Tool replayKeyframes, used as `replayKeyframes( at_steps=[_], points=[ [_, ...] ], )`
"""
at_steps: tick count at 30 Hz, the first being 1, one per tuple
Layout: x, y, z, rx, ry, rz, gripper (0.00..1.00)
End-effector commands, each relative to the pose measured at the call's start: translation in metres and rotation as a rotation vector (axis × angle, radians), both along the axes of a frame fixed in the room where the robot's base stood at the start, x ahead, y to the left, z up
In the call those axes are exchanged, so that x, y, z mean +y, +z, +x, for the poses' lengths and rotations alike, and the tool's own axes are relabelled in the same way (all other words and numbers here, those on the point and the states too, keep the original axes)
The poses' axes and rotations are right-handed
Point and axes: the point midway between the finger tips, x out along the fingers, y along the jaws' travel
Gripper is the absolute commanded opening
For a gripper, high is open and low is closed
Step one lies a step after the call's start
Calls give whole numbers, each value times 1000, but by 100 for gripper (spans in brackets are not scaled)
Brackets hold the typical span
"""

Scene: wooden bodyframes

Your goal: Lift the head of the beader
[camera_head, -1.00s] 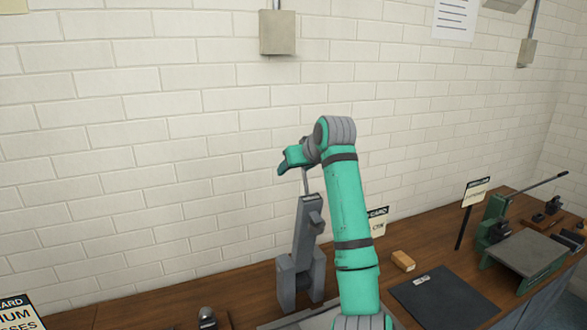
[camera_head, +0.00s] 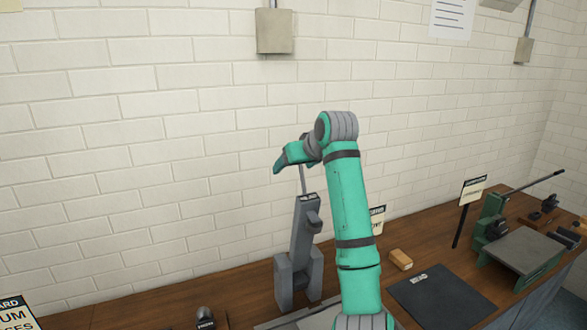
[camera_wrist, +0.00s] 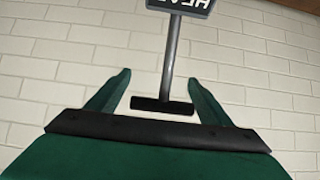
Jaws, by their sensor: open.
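The beader is a grey machine on the bench, with a forked base (camera_head: 285,284) and a long head (camera_head: 303,228) that stands steeply upright. A thin rod (camera_head: 302,180) rises from the head toward my gripper (camera_head: 280,165). In the wrist view the rod (camera_wrist: 171,60) runs from a dark label plate (camera_wrist: 181,5) to a black crossbar (camera_wrist: 162,105). The crossbar lies between the two spread green fingers of my gripper (camera_wrist: 158,85), which are open. Whether the fingers touch the crossbar is unclear. In the head view my wrist hides the rod's top end.
A wooden block (camera_head: 401,260) and a dark mat (camera_head: 441,297) lie to the right of the beader. A green machine with a long lever (camera_head: 520,250) and a sign (camera_head: 473,190) stand farther right. A white brick wall (camera_head: 150,150) rises close behind the bench.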

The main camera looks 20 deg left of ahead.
Motion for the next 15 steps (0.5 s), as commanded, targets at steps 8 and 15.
replayKeyframes(
  at_steps=[8, 15],
  points=[
    [-34, 32, -31, -1, -9, 0, 73],
    [-48, 49, -49, 2, -8, -1, 73]
  ],
)
